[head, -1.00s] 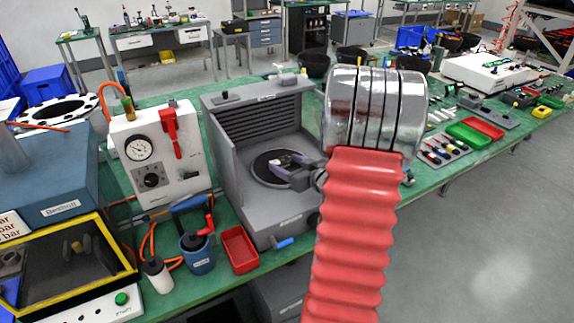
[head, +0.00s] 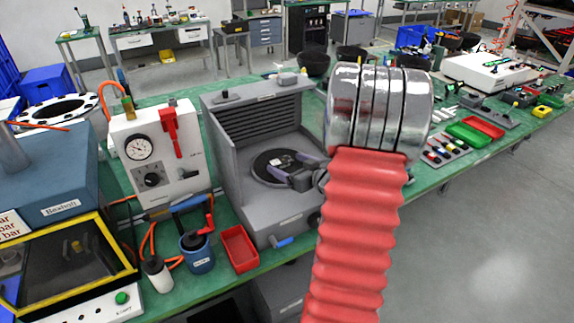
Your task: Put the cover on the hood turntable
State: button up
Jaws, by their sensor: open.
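The grey hood (head: 222,143) stands on the green bench with its front open. Its dark round turntable (head: 262,168) sits on the hood floor, with a small light-coloured piece (head: 281,161) on it. My gripper (head: 278,172) reaches into the hood from the right, low over the turntable. Its two dark fingers are apart and point left. Whether the small piece lies between the fingers or just behind them I cannot tell. I cannot make out a separate cover with certainty. My arm hides the hood's right side.
Left of the hood stand a white gauge box (head: 152,152), a blue pot (head: 197,253) and a white bottle (head: 157,275). A red tray (head: 239,247) lies by the hood's front left corner. Green (head: 468,134) and red (head: 485,127) trays lie further right.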

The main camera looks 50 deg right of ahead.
jog(key=v, duration=1.1)
jog(key=shift+s, duration=0.1)
dwell(0.6)
